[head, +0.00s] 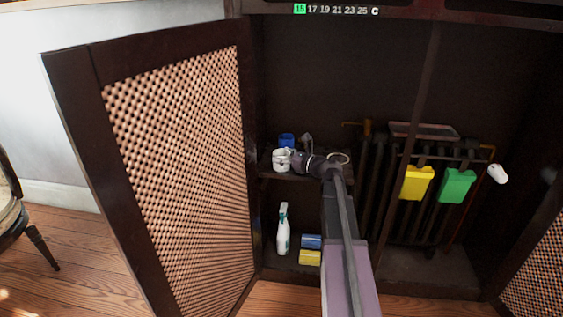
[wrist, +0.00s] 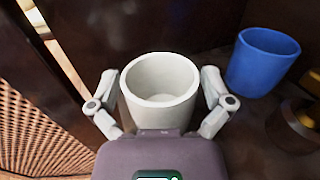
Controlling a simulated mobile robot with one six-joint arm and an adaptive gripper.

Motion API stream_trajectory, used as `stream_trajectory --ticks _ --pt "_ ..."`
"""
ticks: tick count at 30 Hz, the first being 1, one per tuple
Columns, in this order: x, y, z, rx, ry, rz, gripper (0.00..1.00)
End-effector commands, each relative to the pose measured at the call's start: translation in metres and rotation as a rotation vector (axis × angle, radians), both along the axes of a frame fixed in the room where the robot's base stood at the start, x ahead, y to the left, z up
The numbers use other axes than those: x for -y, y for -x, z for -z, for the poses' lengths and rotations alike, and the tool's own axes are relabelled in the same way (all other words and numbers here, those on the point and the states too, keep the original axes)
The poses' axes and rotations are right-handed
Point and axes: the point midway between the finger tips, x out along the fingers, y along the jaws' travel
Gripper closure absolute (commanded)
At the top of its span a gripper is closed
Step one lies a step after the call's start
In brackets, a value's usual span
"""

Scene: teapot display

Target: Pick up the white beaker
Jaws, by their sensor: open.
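The white beaker (wrist: 161,84) stands upright between the two fingers of my gripper (wrist: 160,92) in the wrist view. The fingers are open, one on each side of it. The left finger looks very close to its wall; I cannot tell whether either finger touches. In the head view the white beaker (head: 281,159) is on the upper shelf of the open cabinet, with my gripper (head: 289,159) reaching in from the right. The gripper partly covers the beaker there, and its fingertips are hard to make out. The beaker's lower front is hidden behind my gripper's body in the wrist view.
A blue cup (wrist: 262,62) stands right of the beaker, apart from it. A brassy object (wrist: 298,125) is nearer on the right. The cabinet's lattice door (head: 175,170) is open on the left. A spray bottle (head: 283,229) stands below, and a radiator (head: 376,190) is to the right.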

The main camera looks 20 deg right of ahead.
Motion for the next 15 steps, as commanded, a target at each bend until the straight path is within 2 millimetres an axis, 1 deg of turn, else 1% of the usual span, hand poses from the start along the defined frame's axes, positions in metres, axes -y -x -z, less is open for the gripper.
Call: stream_trajectory --ticks 1,5,15 --pt "-0.0026 -0.0058 0.0004 0.000 0.000 0.000 0.00" --pt "-0.0082 -0.0128 0.0004 0.000 0.000 0.000 0.00" --pt "-0.0097 -0.0138 0.0004 0.000 0.000 0.000 0.00"
